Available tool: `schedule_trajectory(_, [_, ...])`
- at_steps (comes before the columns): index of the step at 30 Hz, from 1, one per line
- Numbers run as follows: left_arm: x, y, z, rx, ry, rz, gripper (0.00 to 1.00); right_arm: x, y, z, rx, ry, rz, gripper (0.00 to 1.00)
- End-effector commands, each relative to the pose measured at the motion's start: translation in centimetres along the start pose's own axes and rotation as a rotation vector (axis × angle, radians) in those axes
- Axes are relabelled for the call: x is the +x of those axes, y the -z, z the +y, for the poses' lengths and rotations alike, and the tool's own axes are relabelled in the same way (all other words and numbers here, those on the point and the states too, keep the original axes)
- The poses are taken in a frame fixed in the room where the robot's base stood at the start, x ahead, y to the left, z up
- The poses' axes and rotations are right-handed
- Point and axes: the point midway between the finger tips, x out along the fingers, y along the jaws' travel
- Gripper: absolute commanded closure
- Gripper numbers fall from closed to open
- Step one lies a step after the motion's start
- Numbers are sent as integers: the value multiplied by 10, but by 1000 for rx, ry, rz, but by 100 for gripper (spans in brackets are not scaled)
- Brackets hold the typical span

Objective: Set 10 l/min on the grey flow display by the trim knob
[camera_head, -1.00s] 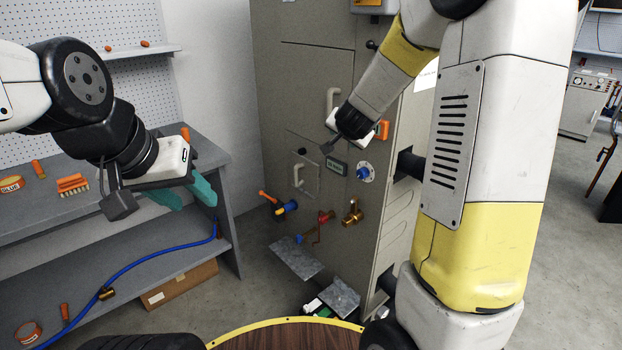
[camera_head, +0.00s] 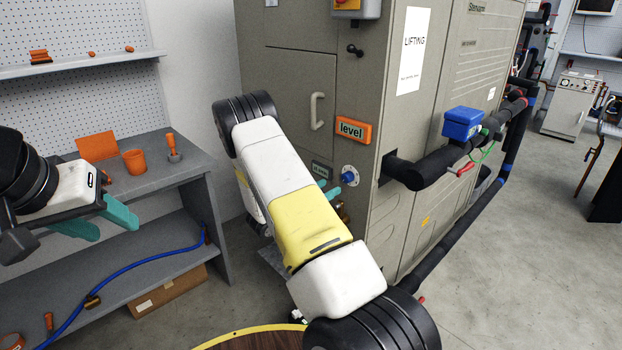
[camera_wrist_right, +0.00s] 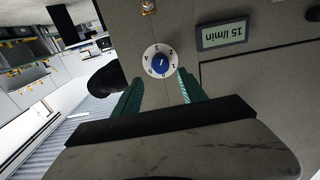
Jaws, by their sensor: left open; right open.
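The trim knob is a blue knob (camera_wrist_right: 160,64) on a white numbered dial in the right wrist view; it also shows on the cabinet front in the head view (camera_head: 349,175). The grey flow display (camera_wrist_right: 222,31) beside it reads 15 l/min, upside down in this view; it is partly visible in the head view (camera_head: 321,170). My right gripper (camera_wrist_right: 159,88) is open and empty, its teal fingertips just short of the dial, one toward each side. My left gripper (camera_head: 100,221) is open and empty in front of the workbench, far from the knob.
A black pipe (camera_head: 420,173) leaves the cabinet to the right of the knob. A grey workbench (camera_head: 165,180) stands at the left. My right arm hides the lower cabinet front.

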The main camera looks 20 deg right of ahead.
Motion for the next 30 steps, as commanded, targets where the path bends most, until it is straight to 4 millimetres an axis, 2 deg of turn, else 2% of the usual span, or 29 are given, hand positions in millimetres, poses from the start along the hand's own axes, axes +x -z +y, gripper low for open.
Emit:
schedule_trajectory(16, [0,0,0,0,0,0,54,82,0,0,2,0,-1,51])
schedule_trajectory(21, [0,0,0,0,0,0,54,78,0,-1,2,3,-2,84])
schedule_trajectory(26, [0,0,0,0,0,0,54,77,0,-1,25,3,-2,85])
schedule_trajectory(30, [0,0,0,0,0,0,54,77,0,-1,263,2,-3,85])
